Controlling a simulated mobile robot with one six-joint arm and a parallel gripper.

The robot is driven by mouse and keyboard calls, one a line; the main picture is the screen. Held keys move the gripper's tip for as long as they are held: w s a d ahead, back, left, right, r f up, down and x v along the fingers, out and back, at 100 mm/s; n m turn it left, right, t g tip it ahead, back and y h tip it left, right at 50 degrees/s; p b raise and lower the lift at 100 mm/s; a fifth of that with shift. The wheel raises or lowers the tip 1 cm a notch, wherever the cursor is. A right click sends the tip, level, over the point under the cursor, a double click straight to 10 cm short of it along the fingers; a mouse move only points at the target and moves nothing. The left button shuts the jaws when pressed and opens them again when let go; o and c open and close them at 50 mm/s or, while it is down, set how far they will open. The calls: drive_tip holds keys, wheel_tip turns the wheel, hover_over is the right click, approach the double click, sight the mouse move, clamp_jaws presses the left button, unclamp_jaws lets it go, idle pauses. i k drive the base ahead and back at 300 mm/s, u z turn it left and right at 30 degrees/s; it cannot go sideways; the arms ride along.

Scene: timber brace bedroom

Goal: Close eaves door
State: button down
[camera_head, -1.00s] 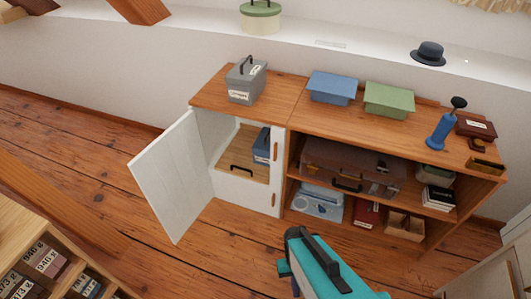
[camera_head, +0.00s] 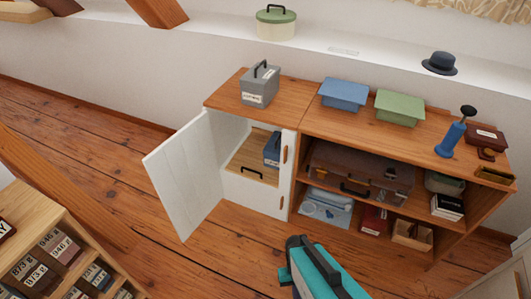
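The eaves door (camera_head: 187,176) is a white panel hinged on the left side of a low wooden cabinet (camera_head: 226,92). It stands wide open, swung out toward the left front. Inside the open compartment are a wooden drawer or box (camera_head: 252,163) with a dark handle and a blue box (camera_head: 272,149). My gripper (camera_head: 300,252), teal and dark grey, is at the bottom middle, in front of the cabinet and to the right of the door, apart from it. Its fingertips do not show clearly, so its opening cannot be made out.
Open shelves to the right hold a brown suitcase (camera_head: 357,170), books and boxes. A grey box (camera_head: 259,87) and blue and green boxes stand on top. A wooden rack (camera_head: 50,235) fills the lower left. Floor (camera_head: 130,215) is clear between rack and door.

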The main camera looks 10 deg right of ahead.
sight(184, 170)
drive_tip(key=u, duration=0.05)
drive_tip(key=i, duration=0.95)
drive_tip(key=z, duration=0.65)
drive_tip(key=k, duration=0.2)
drive_tip(key=u, duration=3.05)
